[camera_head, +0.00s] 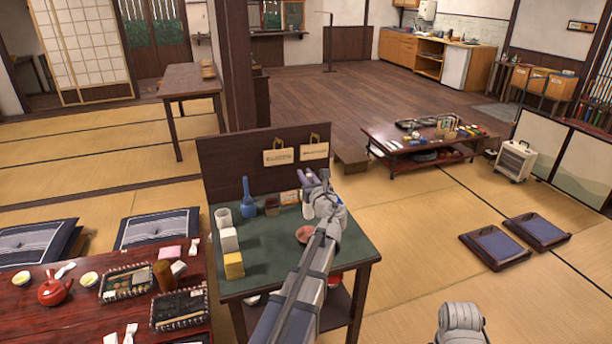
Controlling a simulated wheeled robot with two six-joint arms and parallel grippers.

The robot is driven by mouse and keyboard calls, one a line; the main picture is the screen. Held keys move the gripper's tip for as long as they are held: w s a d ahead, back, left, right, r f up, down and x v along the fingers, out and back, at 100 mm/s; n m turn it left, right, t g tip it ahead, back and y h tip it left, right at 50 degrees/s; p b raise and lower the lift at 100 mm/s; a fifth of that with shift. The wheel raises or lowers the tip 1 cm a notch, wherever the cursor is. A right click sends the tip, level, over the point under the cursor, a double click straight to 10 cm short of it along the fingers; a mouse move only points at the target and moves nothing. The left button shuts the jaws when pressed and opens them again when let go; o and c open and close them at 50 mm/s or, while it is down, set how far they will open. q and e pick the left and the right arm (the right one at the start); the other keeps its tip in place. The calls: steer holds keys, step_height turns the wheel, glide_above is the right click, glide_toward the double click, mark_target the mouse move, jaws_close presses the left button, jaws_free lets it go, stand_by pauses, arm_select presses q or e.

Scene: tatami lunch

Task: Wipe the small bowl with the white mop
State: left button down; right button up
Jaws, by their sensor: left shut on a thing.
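A small reddish-brown bowl (304,234) sits on the green-topped table (270,262), just left of my left arm, which partly covers it. My left gripper (310,186) is over the back right of this table, beyond the bowl. It is shut on a small pale lilac thing (306,176), mostly hidden by the gripper; I cannot tell whether it is the white mop. No mop can be clearly made out elsewhere. Part of my right arm shows at the bottom right, but its gripper is out of view.
A white cup (223,217), a white block (229,240), a yellow block (234,265) and a blue bottle (248,199) stand at the table's left. A dark back panel (232,165) rises behind. A red low table (55,322) with trays is at left.

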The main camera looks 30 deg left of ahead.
arm_select(q)
steer(key=shift+f, duration=0.15)
step_height(320, 180, down, 9)
steer(key=b, duration=0.9)
steer(key=shift+f+b, duration=0.65)
steer(key=shift+b, duration=0.05)
stand_by(0.8)
steer(key=n+g+y, duration=0.2)
steer(key=n+g, duration=0.1)
steer(key=g, duration=0.2)
steer(key=n+g+y, duration=0.2)
steer(key=n+g, duration=0.1)
steer(key=g, duration=0.1)
steer(key=shift+a+n+g, duration=0.1)
steer(key=shift+n+g, duration=0.3)
